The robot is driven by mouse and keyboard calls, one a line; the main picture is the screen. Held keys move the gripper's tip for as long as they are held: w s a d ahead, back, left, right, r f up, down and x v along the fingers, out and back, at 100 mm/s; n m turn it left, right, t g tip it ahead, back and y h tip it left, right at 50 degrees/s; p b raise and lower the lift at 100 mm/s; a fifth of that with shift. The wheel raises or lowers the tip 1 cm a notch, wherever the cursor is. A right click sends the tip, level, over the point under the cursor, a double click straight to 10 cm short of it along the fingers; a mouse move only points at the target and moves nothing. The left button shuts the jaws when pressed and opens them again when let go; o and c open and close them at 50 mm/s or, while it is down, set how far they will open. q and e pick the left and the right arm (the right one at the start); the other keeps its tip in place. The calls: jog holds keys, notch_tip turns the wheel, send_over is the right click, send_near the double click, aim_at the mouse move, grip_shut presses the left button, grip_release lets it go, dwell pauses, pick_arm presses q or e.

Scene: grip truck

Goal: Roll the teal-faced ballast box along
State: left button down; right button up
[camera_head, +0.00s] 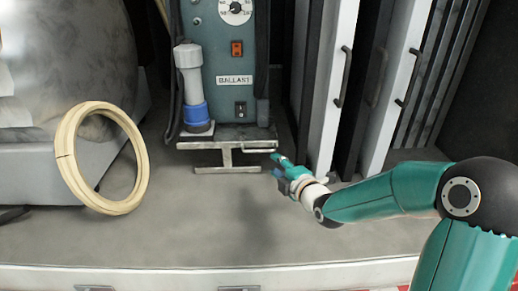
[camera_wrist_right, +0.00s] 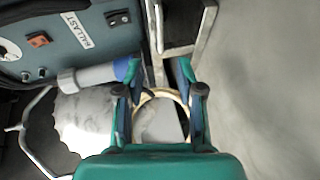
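The ballast box (camera_head: 235,50) has a teal face with a dial, an orange switch and a BALLAST label. It stands upright on a grey metal frame (camera_head: 226,158) with a thin bar handle (camera_head: 262,150) at its lower right. My right gripper (camera_head: 280,162) is just right of this handle. In the right wrist view my right gripper (camera_wrist_right: 158,70) has its fingers spread, and the box (camera_wrist_right: 70,35) is at upper left. A metal bar (camera_wrist_right: 153,35) reaches toward the space between the fingertips; contact cannot be told. My left gripper is out of view.
A cream ring (camera_head: 72,180) leans against a grey bench at left. A white and blue cylinder (camera_head: 193,85) stands at the box's left side. Pale panels with dark handles (camera_head: 343,77) stand to the right. The grey floor in front is clear up to a pale edge (camera_head: 180,278).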

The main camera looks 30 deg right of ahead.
aim_at(260, 151)
jog(key=p+x, duration=0.3)
jog(key=x, duration=0.9)
jog(key=shift+w+d, duration=0.1)
jog(key=shift+d, duration=0.1)
jog(key=shift+f, duration=0.1)
grip_shut()
